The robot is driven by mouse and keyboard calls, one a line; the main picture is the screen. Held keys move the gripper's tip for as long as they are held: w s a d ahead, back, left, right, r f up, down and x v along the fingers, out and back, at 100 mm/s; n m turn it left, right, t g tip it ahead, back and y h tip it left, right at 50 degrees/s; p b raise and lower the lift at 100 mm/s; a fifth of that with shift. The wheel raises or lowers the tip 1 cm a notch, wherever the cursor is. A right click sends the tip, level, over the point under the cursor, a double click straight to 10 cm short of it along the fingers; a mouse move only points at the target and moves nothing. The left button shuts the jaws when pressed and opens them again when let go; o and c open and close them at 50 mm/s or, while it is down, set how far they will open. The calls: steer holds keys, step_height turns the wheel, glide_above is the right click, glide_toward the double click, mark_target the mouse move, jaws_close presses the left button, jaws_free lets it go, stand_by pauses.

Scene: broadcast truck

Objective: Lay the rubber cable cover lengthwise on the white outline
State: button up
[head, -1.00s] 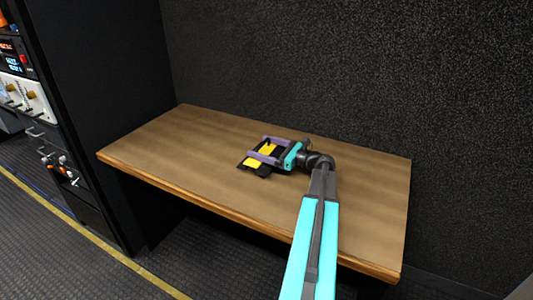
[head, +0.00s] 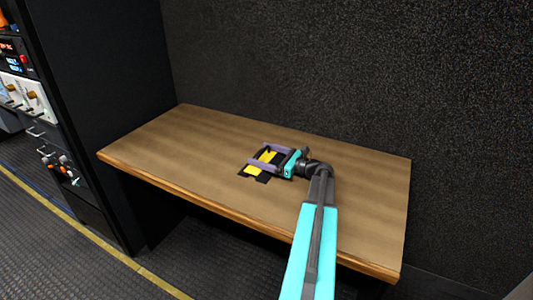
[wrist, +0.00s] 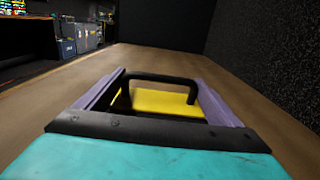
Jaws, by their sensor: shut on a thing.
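The rubber cable cover (head: 253,170) is black with a yellow top, and part of it is hidden by my gripper. My gripper (head: 264,158) has purple fingers and is shut on the cover, low over the table or at its surface; I cannot tell whether the cover touches the wood. In the wrist view, the cover's yellow top (wrist: 165,104) and a black handle-like bar show between the two fingers (wrist: 160,95). The white outline does not show in either view.
The wooden table (head: 190,135) is otherwise bare, with free room left and right of my gripper. A dark speckled wall (head: 350,70) stands behind it. A black equipment rack (head: 100,100) stands at the left end.

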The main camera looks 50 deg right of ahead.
steer(key=o, duration=1.4)
steer(key=shift+f, duration=0.1)
steer(key=b+v, duration=0.1)
steer(key=v, duration=1.1)
